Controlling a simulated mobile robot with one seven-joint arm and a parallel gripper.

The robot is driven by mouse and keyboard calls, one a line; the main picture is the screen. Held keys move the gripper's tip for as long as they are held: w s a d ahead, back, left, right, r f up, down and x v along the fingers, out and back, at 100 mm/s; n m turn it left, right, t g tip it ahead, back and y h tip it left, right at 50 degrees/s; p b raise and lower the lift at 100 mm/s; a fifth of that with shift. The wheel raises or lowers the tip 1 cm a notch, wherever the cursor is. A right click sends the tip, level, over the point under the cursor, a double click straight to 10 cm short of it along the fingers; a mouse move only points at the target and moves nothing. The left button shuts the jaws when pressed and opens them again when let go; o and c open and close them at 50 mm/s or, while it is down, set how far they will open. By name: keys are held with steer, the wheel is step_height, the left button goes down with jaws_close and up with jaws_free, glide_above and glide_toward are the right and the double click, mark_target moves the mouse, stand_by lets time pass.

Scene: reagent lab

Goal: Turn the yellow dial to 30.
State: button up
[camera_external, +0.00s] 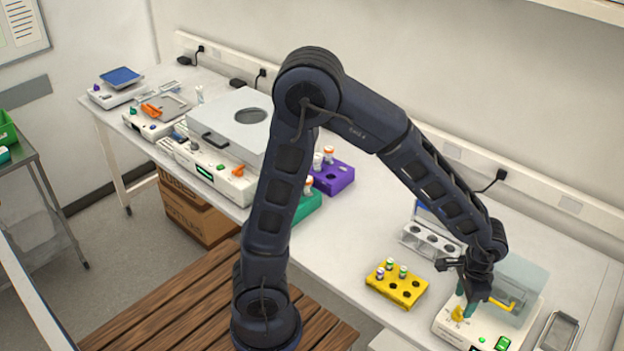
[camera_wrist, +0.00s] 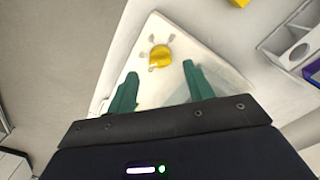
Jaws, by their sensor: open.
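The yellow dial (camera_wrist: 160,56) sits on the pale top of a white device (camera_wrist: 146,90), with several small grey marks around it. In the external view the dial (camera_external: 458,313) is at the front left of the device (camera_external: 478,327), at the far right of the bench. My gripper (camera_wrist: 158,78) has green fingers, apart and empty. In the wrist view the dial lies ahead of the gap between the fingertips, with no contact visible. The number the dial points to is too small to read.
A yellow rack (camera_external: 396,286) with several vials stands left of the device. A white rack (camera_external: 430,243) is behind it. A clear cover with a yellow handle (camera_external: 497,297) is close to my gripper's right. A grey metal tray (camera_external: 558,331) lies at the far right.

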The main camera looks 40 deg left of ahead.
mark_target(460, 310)
step_height(460, 310, up, 6)
stand_by(0.4)
steer(key=shift+s+r, duration=0.1)
steer(key=shift+s+a+t+h, duration=1.6)
steer(key=shift+a, duration=0.05)
steer(key=shift+x, duration=5.45)
steer(key=c, duration=1)
